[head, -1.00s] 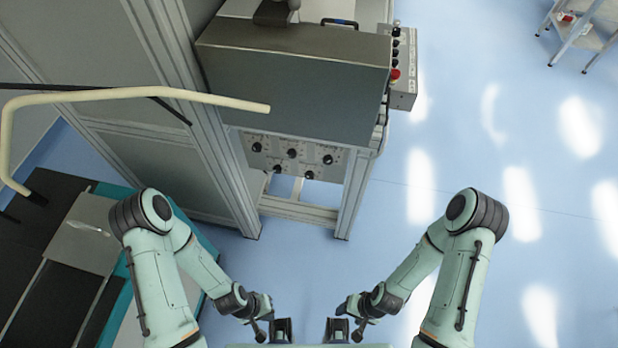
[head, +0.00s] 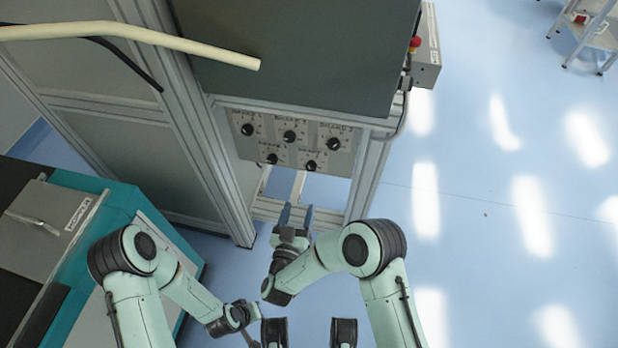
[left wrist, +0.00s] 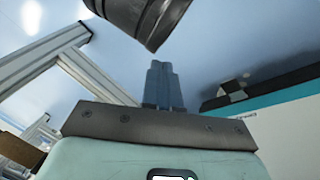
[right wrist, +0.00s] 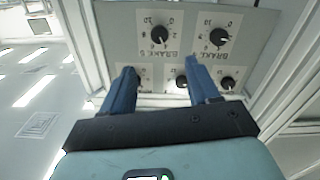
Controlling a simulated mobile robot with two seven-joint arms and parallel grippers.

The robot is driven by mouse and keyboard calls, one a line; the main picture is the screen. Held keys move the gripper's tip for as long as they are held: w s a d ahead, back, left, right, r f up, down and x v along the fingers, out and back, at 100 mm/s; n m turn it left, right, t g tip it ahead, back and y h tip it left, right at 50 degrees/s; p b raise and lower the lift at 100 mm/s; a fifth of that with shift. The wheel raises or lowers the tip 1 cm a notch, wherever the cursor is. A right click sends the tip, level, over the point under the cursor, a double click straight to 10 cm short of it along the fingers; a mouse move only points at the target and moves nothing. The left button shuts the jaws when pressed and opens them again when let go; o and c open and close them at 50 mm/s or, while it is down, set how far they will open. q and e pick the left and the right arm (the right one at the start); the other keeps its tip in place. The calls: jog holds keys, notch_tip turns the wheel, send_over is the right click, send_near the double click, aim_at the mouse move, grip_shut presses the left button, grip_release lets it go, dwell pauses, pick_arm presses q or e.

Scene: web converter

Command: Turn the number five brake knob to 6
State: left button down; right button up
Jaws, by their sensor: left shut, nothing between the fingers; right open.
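The brake panel (head: 239,146) is a grey plate with five black knobs, three above two. The brake 5 knob (head: 310,166) is the lower right one. In the right wrist view the panel appears upside down, and this knob (right wrist: 159,35) is at upper left above a "BRAKE 5" label. Its exact setting is too small to read. My right gripper (head: 297,212) is open and empty, its blue fingers pointing at the panel, below and short of the knob. My left gripper (left wrist: 162,68) is shut and empty, away from the panel.
The brake 4 knob (right wrist: 219,36) sits beside brake 5. A large dark box (head: 295,55) overhangs the panel, and a metal frame post (head: 368,180) stands to its right. A teal-edged machine (head: 125,200) is at left. Open floor (head: 480,240) lies to the right.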

jog(key=b, duration=0.2)
send_near(310, 168)
jog(key=a+x, duration=0.1)
jog(key=x, duration=0.2)
pick_arm(q)
jog(key=shift+g, duration=0.3)
jog(key=shift+s+a+f+b, duration=0.15)
jog(key=shift+s+a+f, duration=0.1)
jog(key=shift+f, duration=0.45)
jog(key=shift+s+a+f+b, duration=0.15)
jog(key=shift+a+f, duration=0.15)
jog(key=shift+f, duration=0.45)
jog(key=shift+s+a+f+b, duration=0.15)
jog(key=shift+s+a+f, duration=0.1)
jog(key=shift+f, duration=0.45)
pick_arm(e)
jog(key=shift+d+x, duration=0.25)
jog(key=shift+x, duration=1.1)
jog(key=shift+d+x, duration=0.25)
jog(key=shift+x, duration=1.1)
jog(key=shift+s, duration=0.1)
jog(key=c, duration=1)
